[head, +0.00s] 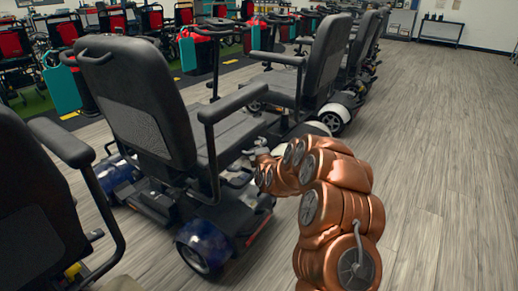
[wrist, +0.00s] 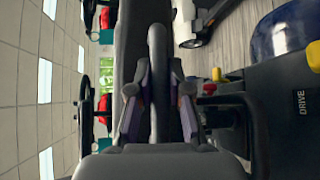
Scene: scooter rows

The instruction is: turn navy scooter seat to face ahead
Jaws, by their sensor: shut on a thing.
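The navy scooter (head: 204,248) has glossy dark blue fenders and a black seat (head: 140,95). Its backrest is nearest my camera, and the armrest (head: 240,101) points to the right, unlike the neighbouring seats. My gripper (head: 258,158) is at the near right side of this seat, low by the cushion. In the wrist view my gripper (wrist: 158,100) has its two fingers closed on a dark bar (wrist: 157,60) running beside the seat's dark underside (wrist: 130,35). The bar looks like the seat's lever.
Another scooter seat (head: 326,55) with white fenders stands just beyond. A dark seat (head: 30,200) with an armrest fills the near left. Wooden floor (head: 440,150) on the right is free.

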